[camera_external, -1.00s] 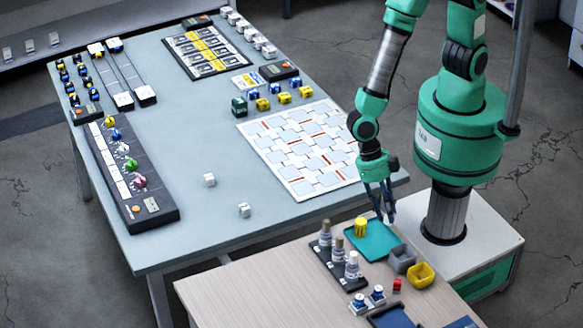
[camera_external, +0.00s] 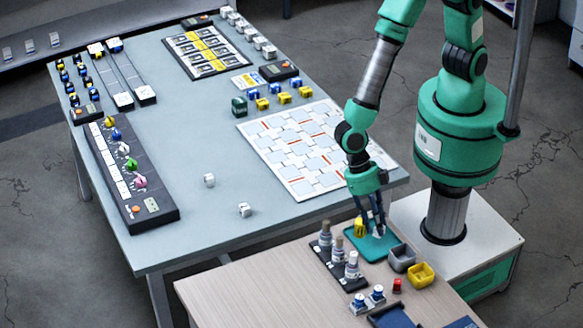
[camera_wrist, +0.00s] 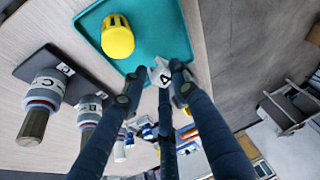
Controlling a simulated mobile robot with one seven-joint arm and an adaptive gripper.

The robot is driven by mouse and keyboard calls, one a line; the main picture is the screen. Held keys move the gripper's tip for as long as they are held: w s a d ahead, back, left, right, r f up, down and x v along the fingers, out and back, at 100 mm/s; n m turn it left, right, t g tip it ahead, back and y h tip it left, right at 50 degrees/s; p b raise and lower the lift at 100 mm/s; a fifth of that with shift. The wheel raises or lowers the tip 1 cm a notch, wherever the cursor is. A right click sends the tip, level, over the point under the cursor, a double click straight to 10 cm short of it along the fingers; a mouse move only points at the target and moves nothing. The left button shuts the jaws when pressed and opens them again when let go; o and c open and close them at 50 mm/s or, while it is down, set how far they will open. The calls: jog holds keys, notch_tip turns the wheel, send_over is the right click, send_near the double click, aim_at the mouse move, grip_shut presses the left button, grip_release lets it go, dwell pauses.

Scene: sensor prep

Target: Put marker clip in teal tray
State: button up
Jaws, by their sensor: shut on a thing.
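The teal tray (camera_external: 382,250) lies flat at the back of the wooden table; it also fills the top of the wrist view (camera_wrist: 165,25). A yellow cylinder-like piece (camera_wrist: 117,38) stands in the tray's left part. My gripper (camera_external: 376,231) points down over the tray, to the right of the yellow piece. It is shut on a small white piece with a dark letter (camera_wrist: 160,71), which I take for the marker clip. The clip is at or just above the tray surface; I cannot tell whether it touches.
A dark rack with several grey-capped bottles (camera_external: 339,262) stands left of the tray. A grey bin (camera_external: 402,257) and a yellow bin (camera_external: 421,275) stand to its right. A small red piece (camera_external: 398,286) lies in front. The tray's middle is bare.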

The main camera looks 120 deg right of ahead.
aim_at(376, 232)
jog(key=shift+f+b, duration=0.4)
jog(key=shift+f, duration=1.4)
jog(key=shift+f, duration=0.1)
jog(key=o, duration=0.8)
jog(key=shift+r, duration=0.2)
jog(key=p+v, duration=0.2)
jog(key=v, duration=1)
